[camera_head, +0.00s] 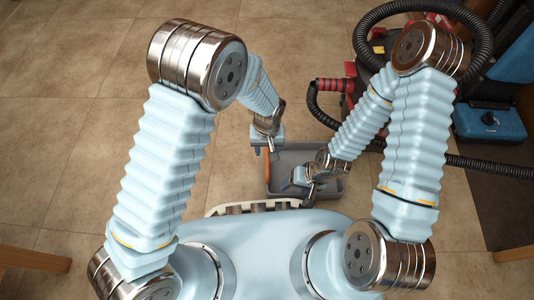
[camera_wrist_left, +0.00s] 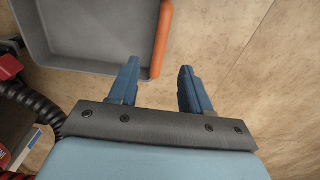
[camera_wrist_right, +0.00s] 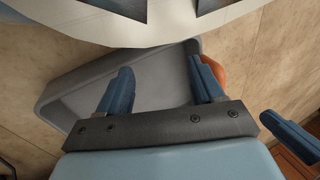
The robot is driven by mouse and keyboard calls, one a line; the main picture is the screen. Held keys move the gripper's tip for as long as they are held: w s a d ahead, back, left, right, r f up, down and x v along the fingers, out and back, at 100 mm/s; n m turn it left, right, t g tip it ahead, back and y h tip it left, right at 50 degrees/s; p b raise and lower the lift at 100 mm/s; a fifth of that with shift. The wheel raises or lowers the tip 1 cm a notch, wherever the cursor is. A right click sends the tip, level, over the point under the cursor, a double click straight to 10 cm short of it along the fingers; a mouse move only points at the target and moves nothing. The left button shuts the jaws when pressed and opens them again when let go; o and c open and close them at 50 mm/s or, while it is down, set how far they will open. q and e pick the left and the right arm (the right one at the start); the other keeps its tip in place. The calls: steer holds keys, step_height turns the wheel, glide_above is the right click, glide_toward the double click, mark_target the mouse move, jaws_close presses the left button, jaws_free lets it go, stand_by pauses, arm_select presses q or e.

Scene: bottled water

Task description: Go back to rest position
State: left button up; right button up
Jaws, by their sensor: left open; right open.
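My left gripper (camera_head: 266,148) hangs over the floor by the left end of a grey tray. In the left wrist view its two blue fingers (camera_wrist_left: 159,68) are apart with nothing between them. My right gripper (camera_head: 298,183) is lower, over the tray close to my base. In the right wrist view its fingers (camera_wrist_right: 160,65) are also apart and empty. One blue finger of the other gripper shows at the right edge of that view (camera_wrist_right: 290,137). No bottle is visible.
The grey tray (camera_head: 295,155) with an orange handle (camera_head: 267,172) lies in front of my base. A red and black machine with hoses (camera_head: 333,86) and a blue box (camera_head: 489,122) stand at the right. Tiled floor (camera_head: 60,130) at the left is clear.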

steer(key=shift+r+p, duration=0.6)
steer(key=shift+r, duration=0.3)
arm_select(q)
step_height(320, 180, up, 7)
steer(key=shift+f, duration=0.15)
steer(key=s+a+f+n+h, duration=0.2)
steer(key=s+a+f, duration=0.35)
steer(key=a, duration=0.25)
steer(key=s+a+f+n+h, duration=0.1)
steer(key=s+a+f+h, duration=0.1)
steer(key=s+a+f, duration=0.5)
step_height(320, 180, up, 14)
steer(key=w+p, duration=0.1)
steer(key=p, duration=1.3)
steer(key=shift+a+r+t, duration=0.25)
steer(key=shift+a+t, duration=0.15)
arm_select(e)
step_height(320, 180, up, 14)
steer(key=shift+s+a+f, duration=0.15)
steer(key=shift+s+a, duration=0.15)
steer(key=shift+a, duration=0.05)
arm_select(q)
steer(key=shift+w, duration=0.15)
